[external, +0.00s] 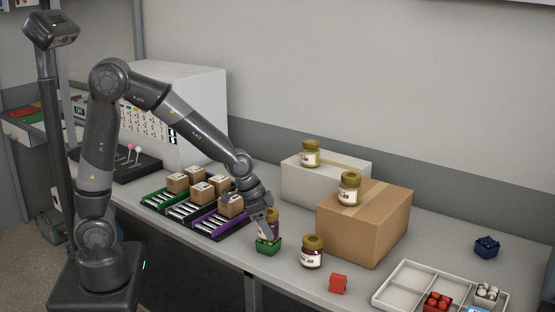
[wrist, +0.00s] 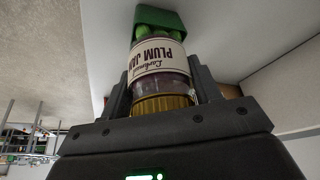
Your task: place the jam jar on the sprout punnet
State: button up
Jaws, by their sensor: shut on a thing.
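My gripper (external: 264,224) points down and is shut on a jam jar (external: 273,217) with a gold lid. The wrist view shows the jar (wrist: 160,65) between my fingers, its label reading "Plum Jam" upside down in the picture. The green sprout punnet (external: 268,247) stands on the table directly below the jar. In the wrist view the punnet (wrist: 161,17) and its round green sprouts lie just beyond the jar's base. The jar's base is at or very near the sprouts; I cannot tell whether it touches them.
Another jar (external: 312,251) stands on the table to the right. Jars also stand on the cardboard box (external: 370,232) and the white box (external: 298,187). A red block-like punnet (external: 338,284), a blue punnet (external: 486,247) and a divided white tray (external: 397,294) are at right. Roller racks (external: 221,224) with small cartons are at left.

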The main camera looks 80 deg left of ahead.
jog(key=o, duration=1.2)
jog(key=shift+o, duration=0.2)
jog(key=d+v, duration=0.1)
jog(key=v, duration=1.1)
jog(key=s+d+r+n, duration=0.1)
jog(key=s+r, duration=0.1)
jog(key=s, duration=0.8)
jog(key=s+r+t, duration=0.1)
jog(key=s+r, duration=0.1)
jog(key=s, duration=0.9)
jog(key=shift+d+n+y, duration=0.3)
jog(key=shift+d+n, duration=0.05)
jog(key=shift+n, duration=0.05)
